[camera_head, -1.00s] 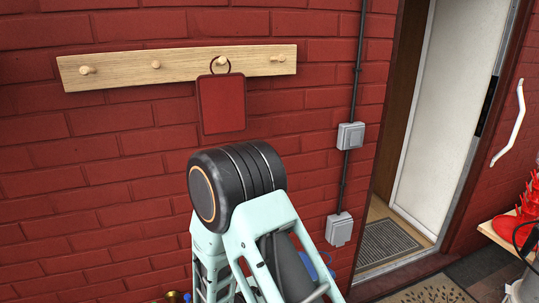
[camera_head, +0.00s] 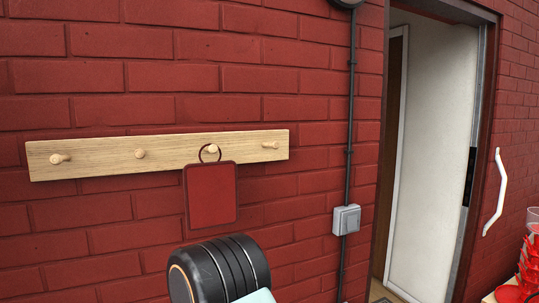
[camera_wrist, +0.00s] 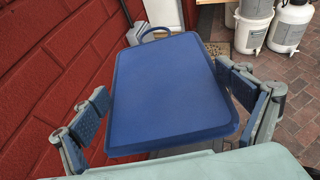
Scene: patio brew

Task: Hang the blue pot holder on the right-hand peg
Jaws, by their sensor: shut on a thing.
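The blue pot holder (camera_wrist: 170,92) fills the middle of the wrist view, its loop (camera_wrist: 155,33) at the far end. My gripper (camera_wrist: 172,112) is shut on it, with a finger at each side edge. The wooden peg rail (camera_head: 100,158) is on the brick wall in the head view. Its right-hand peg (camera_head: 270,145) is bare. A red pot holder (camera_head: 210,195) hangs by its ring from the peg to the left of that one (camera_head: 212,149).
A grey switch box (camera_head: 346,219) and a dark vertical conduit (camera_head: 350,120) are on the wall right of the rail. An open doorway (camera_head: 430,150) is further right. White containers (camera_wrist: 289,25) stand on paving in the wrist view.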

